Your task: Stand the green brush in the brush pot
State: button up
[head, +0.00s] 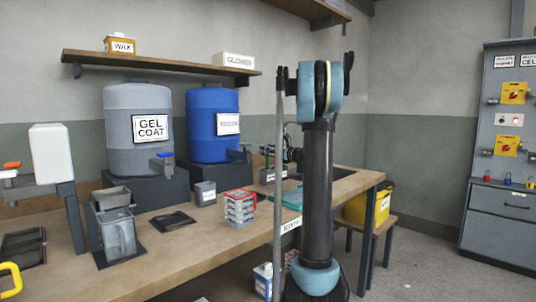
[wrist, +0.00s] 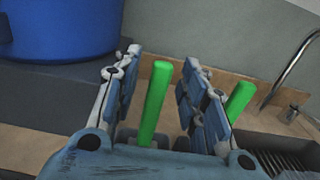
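A green brush handle (wrist: 155,100) stands upright, slightly tilted, between the two fingers of my gripper (wrist: 160,90) in the wrist view. The fingers are apart, with gaps beside the handle. A second green handle (wrist: 240,100) stands just outside the right finger. In the head view my gripper (head: 291,153) is at the back of the bench, partly behind my arm. A small labelled grey container (head: 268,177) sits below it; I cannot tell whether it is the brush pot.
A blue drum (head: 212,122), also in the wrist view (wrist: 65,25), stands left of my gripper. A metal tap (wrist: 290,65) and a ridged sink (wrist: 275,150) lie to the right. Red-topped stacked tins (head: 240,208) and a small grey box (head: 205,193) stand on the bench (head: 200,240).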

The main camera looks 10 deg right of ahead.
jog(key=shift+s, duration=0.1)
jog(key=v, duration=1.1)
jog(key=shift+s+d, duration=0.2)
jog(key=shift+s, duration=0.05)
jog(key=shift+f, duration=0.1)
